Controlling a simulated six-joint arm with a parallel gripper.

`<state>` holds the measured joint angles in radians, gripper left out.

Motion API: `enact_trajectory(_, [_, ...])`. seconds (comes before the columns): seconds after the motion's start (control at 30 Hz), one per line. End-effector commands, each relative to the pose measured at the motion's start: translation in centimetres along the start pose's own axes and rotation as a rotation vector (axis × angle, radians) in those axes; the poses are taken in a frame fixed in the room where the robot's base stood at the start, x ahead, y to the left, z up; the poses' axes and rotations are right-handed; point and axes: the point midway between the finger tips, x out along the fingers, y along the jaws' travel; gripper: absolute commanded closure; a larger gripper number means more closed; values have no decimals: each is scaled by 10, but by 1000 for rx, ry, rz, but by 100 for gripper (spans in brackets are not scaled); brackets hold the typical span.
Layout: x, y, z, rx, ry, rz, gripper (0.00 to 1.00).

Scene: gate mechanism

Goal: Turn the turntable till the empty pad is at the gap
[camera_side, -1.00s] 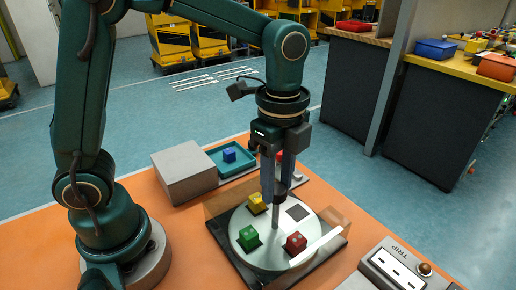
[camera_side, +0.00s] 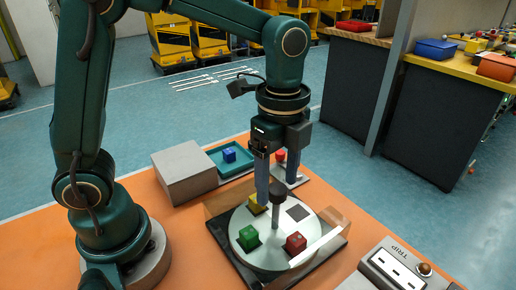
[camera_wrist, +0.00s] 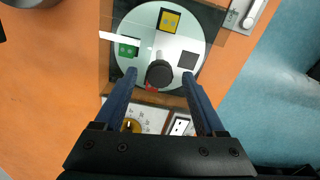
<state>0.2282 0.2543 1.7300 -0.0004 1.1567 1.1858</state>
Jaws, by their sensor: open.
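The turntable (camera_side: 272,256) is a pale disc with a central post and a dark round knob (camera_side: 277,190). It carries a yellow cube (camera_side: 253,204), a green cube (camera_side: 249,237) and a red cube (camera_side: 296,242). The empty pad (camera_side: 299,212) is a dark square at the disc's right back; in the wrist view the empty pad (camera_wrist: 188,60) is to the right of the knob. My gripper (camera_side: 277,192) is open, a finger on either side of the knob, with visible space between. In the wrist view the knob partly hides the red cube. I cannot clearly tell where the gap is.
Low see-through brown walls (camera_side: 334,217) and a white strip (camera_side: 318,245) stand around the disc. A grey block (camera_side: 184,172), a teal tray (camera_side: 212,153) with a blue cube (camera_side: 229,155), and a red button (camera_side: 280,155) are behind. A TRIP box (camera_side: 395,272) stands front right.

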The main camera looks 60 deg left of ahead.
Motion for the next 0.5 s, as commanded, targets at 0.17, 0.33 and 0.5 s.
enact_trajectory(0.17, [-23,-1,0,0,3,-7,28])
enact_trajectory(0.33, [-41,-1,0,0,2,-5,28])
enact_trajectory(0.5, [-48,0,0,0,1,-1,28])
